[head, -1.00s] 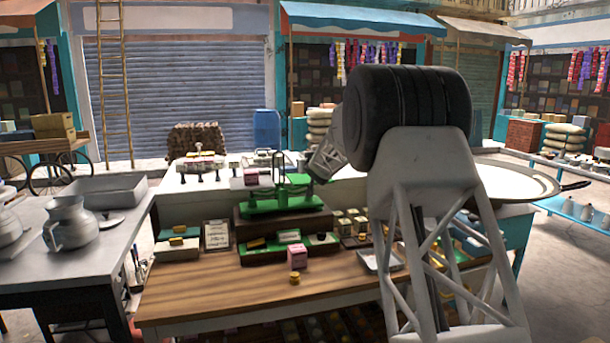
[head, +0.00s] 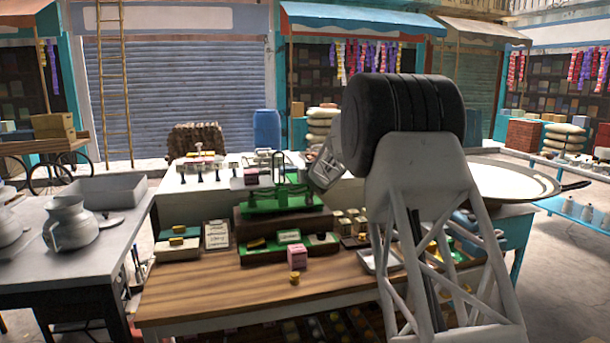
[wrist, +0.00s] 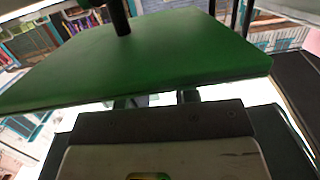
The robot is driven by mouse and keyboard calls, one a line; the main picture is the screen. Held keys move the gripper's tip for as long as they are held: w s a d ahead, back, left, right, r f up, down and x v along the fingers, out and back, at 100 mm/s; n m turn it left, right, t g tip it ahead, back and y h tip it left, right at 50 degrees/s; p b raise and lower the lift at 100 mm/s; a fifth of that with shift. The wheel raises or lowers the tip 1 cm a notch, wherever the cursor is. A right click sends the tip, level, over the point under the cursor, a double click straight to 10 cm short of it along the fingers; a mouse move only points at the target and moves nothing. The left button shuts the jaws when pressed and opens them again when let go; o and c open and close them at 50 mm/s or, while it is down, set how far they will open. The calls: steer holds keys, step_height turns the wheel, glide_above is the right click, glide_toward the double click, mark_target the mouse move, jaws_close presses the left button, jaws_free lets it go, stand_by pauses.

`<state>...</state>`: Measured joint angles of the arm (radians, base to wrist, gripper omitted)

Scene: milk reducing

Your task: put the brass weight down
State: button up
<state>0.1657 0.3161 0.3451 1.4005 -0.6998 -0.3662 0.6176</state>
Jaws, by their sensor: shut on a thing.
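The green balance scale (head: 284,200) stands on a dark wooden block at the back of the wooden counter. My gripper (wrist: 157,100) is beside its right side in the head view, with the fingertips hidden there. In the wrist view a green plate (wrist: 150,55) with a dark post covers most of the space in front of the gripper, and only short dark pieces of the fingers show under its edge. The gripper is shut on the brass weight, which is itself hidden. A small yellow, brass-like piece (head: 294,278) stands on the counter before a pink box (head: 297,256).
The wooden counter (head: 220,292) is clear at its front left. Small boxes and a white card (head: 217,235) stand left of the scale. A metal tray (head: 380,262) lies to the right, partly behind my arm. A jug (head: 70,222) stands on the left table.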

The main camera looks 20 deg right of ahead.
steer(key=shift+f, duration=0.1)
steer(key=o, duration=0.9)
steer(key=shift+o, duration=0.2)
steer(key=shift+s, duration=0.1)
steer(key=shift+s+r, duration=0.35)
steer(key=shift+s, duration=0.1)
steer(key=v, duration=1)
steer(key=shift+s, duration=0.4)
steer(key=shift+s, duration=0.1)
